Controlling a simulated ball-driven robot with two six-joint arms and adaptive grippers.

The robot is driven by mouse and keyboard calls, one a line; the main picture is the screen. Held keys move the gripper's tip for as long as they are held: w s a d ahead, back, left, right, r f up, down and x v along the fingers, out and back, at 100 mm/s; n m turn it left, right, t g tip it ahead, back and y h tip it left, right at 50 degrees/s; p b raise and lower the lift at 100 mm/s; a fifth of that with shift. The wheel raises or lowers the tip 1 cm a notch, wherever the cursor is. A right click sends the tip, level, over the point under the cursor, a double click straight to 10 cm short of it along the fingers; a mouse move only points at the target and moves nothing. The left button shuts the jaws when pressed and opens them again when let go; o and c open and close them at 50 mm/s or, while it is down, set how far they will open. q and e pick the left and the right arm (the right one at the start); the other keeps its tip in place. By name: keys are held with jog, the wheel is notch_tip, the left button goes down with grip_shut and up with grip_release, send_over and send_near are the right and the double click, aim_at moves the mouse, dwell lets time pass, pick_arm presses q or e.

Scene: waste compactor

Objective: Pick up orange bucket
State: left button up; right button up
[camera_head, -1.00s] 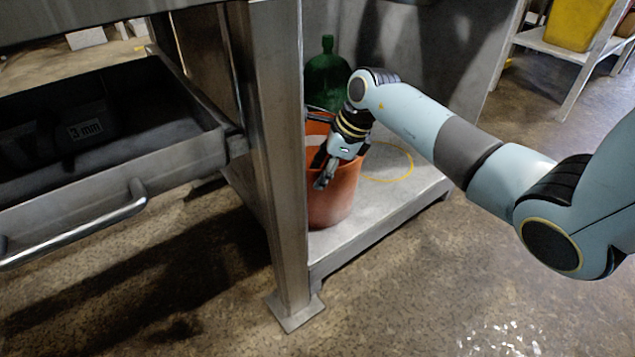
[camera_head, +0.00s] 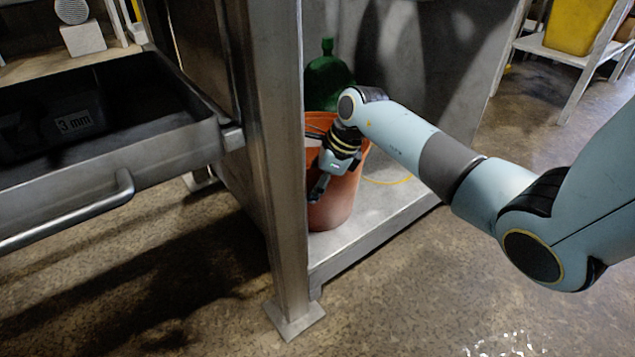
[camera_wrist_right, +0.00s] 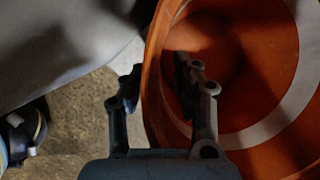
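The orange bucket (camera_head: 336,208) stands upright on the low metal shelf, partly hidden behind the metal post. My right gripper (camera_head: 318,188) is at the bucket's near side, low over its rim. In the right wrist view, the bucket (camera_wrist_right: 270,45) fills the right side, with a pale band inside. The right gripper (camera_wrist_right: 158,80) is open there, one finger outside the rim and the other over the inside of the bucket. The wall passes between the fingers, with a gap visible on the outer side. My left gripper is not in view.
A green bottle (camera_head: 327,80) stands behind the bucket. The metal post (camera_head: 275,170) rises just left of it. The metal shelf (camera_head: 385,205) is bare to the bucket's right.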

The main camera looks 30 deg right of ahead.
grip_shut()
jog(key=shift+r, duration=0.1)
dwell(0.4)
